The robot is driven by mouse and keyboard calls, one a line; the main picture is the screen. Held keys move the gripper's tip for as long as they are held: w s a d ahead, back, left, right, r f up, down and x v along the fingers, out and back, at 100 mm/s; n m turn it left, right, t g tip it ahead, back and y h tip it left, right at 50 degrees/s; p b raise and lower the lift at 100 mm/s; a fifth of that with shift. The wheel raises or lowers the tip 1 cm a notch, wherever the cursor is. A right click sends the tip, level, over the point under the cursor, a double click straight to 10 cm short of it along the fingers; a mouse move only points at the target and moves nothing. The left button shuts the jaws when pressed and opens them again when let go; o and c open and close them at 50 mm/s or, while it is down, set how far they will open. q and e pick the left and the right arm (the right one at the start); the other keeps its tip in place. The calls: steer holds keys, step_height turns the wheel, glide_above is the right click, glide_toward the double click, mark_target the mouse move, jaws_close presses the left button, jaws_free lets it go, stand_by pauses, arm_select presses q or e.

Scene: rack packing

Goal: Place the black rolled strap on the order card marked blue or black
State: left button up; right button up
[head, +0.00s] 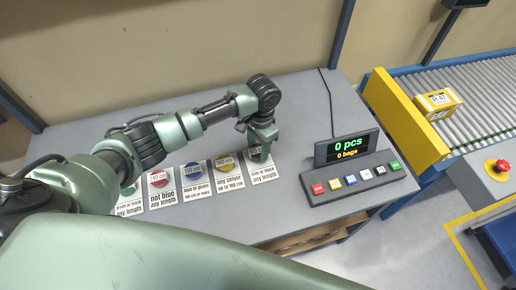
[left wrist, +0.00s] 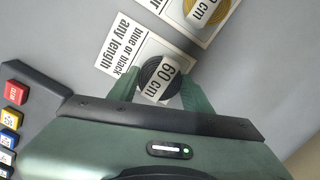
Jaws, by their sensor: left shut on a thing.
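The black rolled strap (left wrist: 158,78), with a white "60 cm" label, sits between the fingers of my left gripper (left wrist: 158,88) in the left wrist view. My left gripper (head: 262,153) is shut on it. The order card marked blue or black, any length (left wrist: 147,44) lies directly under the strap and gripper. In the head view this card (head: 264,175) is the rightmost in the row, and the gripper hides most of the strap. I cannot tell whether the strap touches the card. My right gripper is not in view.
Several other cards with rolls lie to the left, the nearest with a yellow roll (head: 225,160). A display reading 0 pcs (head: 347,147) and a button panel (head: 356,180) stand to the right. Beyond is a conveyor (head: 480,95) with a yellow box (head: 438,104).

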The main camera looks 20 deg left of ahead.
mark_target(260, 149)
arm_select(q)
steer(key=shift+f, duration=0.75)
steer(key=shift+f, duration=0.15)
steer(key=o, duration=1.5)
steer(key=shift+o, duration=0.2)
step_height(260, 149, up, 12)
steer(key=b, duration=0.1)
steer(key=shift+w+d+r, duration=0.2)
steer(key=shift+w+d, duration=0.05)
steer(key=shift+w, duration=0.15)
